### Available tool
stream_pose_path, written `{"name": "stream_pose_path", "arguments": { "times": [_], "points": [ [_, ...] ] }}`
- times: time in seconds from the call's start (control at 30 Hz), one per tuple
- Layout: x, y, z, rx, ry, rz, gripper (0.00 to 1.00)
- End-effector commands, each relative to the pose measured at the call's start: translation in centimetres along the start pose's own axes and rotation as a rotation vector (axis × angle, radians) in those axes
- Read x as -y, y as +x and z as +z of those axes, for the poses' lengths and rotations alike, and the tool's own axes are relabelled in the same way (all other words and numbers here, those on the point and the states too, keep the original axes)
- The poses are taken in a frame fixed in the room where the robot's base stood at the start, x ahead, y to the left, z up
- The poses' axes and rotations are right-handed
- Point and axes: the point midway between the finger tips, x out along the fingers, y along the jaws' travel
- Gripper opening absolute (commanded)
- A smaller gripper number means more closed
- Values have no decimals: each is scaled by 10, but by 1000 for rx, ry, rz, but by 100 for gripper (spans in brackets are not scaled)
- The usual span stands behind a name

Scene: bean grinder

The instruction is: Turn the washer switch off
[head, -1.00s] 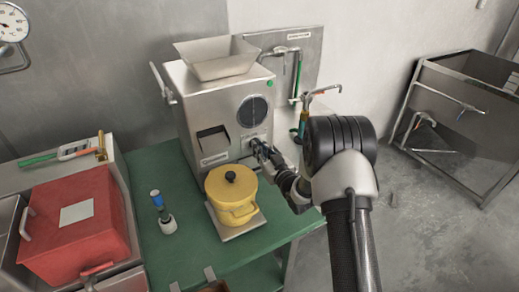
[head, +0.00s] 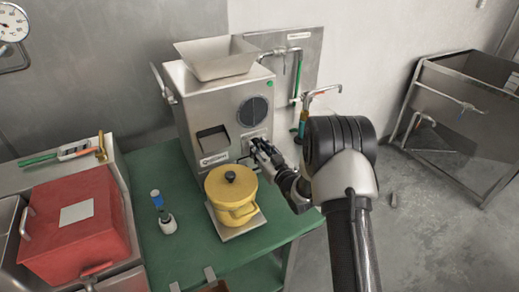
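The grey metal grinder (head: 207,112) stands on the green table, with a hopper on top. A small pale plate (head: 250,138) is low on its front, below the round vent. My gripper (head: 258,152) is right at this plate, its fingers pointing toward the machine front. The fingers and wrist cover part of the plate, so I cannot make out a switch or its position. I cannot tell whether the fingers touch anything or how far apart they are.
A yellow lidded pot (head: 232,193) stands close below my gripper. A red bin (head: 75,225) is at left. Pipes (head: 298,75) run on the wall panel behind. A metal sink frame (head: 460,110) is at right.

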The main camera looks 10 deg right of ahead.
Motion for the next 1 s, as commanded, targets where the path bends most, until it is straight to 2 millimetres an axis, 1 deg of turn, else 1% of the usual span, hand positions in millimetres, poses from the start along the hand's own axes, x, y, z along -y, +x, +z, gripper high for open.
{"name": "stream_pose_path", "arguments": {
  "times": [0.17,0.27,0.5,0.6,0.7,0.83,1.0],
  "points": [
    [0,-5,0,0,0,1,30],
    [-1,-18,1,2,1,2,30],
    [-1,-69,0,2,2,3,30],
    [-1,-89,0,2,1,4,30],
    [-1,-104,0,2,2,3,30],
    [0,-116,0,0,0,1,30],
    [0,-121,0,0,0,0,30]
  ]
}}
